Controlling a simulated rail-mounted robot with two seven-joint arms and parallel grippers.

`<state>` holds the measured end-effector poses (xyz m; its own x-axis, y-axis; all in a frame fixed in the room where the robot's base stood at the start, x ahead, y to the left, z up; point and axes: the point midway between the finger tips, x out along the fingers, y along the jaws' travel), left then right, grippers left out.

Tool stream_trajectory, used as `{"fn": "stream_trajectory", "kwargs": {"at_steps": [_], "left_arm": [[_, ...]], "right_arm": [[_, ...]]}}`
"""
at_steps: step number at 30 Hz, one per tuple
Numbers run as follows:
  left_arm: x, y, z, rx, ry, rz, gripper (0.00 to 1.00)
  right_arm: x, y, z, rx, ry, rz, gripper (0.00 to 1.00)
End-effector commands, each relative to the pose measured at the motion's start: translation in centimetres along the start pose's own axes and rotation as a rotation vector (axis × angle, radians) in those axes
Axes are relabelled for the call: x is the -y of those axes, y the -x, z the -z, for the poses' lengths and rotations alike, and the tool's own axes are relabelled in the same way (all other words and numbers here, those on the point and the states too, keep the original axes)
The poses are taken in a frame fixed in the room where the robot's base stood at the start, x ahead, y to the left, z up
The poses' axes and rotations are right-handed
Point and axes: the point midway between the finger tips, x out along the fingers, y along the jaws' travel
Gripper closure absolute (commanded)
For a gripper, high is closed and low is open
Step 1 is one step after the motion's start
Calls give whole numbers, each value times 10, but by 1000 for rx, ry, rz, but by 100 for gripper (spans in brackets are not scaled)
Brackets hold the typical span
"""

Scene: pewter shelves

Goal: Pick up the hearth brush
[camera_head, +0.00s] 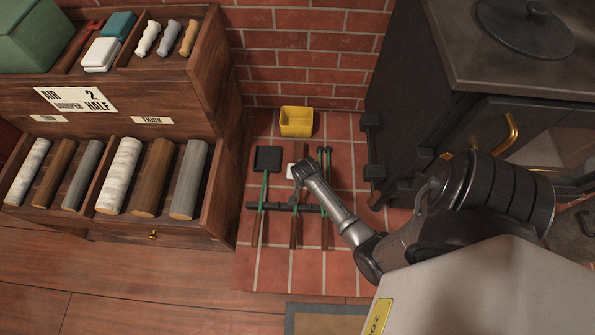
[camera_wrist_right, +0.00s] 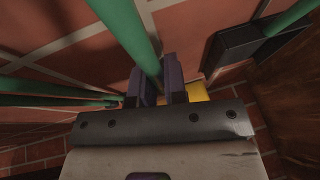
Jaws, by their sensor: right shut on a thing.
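The hearth brush is the middle one of three green-shafted tools on the red tiles, with its wooden handle (camera_head: 294,232) towards me. Its far end is mostly covered by my right arm in the head view. My right gripper (camera_head: 296,180) is over its shaft; the fingers are hidden there. In the right wrist view the gripper (camera_wrist_right: 158,85) is shut on a green shaft (camera_wrist_right: 128,28), which passes between the two dark fingers. I cannot tell whether the brush is clear of the tiles. My left gripper is not in view.
A black shovel (camera_head: 267,159) lies left of the brush, and tongs (camera_head: 325,178) lie close on its right. A dark bar (camera_head: 267,206) crosses the tools. A yellow bin (camera_head: 296,121) stands behind. A wooden cabinet (camera_head: 222,130) is left, a black stove (camera_head: 410,100) right.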

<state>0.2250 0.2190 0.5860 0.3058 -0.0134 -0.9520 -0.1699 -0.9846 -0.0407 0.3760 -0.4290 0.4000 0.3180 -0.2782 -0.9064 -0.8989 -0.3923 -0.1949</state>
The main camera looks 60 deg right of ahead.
Motion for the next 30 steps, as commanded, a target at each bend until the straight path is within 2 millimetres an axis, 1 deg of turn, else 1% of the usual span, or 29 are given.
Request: {"fn": "stream_trajectory", "kwargs": {"at_steps": [12,15,17,24,30], "left_arm": [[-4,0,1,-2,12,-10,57],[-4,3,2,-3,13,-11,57],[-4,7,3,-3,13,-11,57],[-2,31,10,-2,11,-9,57],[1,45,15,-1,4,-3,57]], "right_arm": [[1,0,1,-2,0,1,100],[2,4,2,-2,0,2,100],[3,9,5,-3,0,2,100],[11,48,21,-4,-1,2,100],[17,75,32,-3,0,1,100]]}}
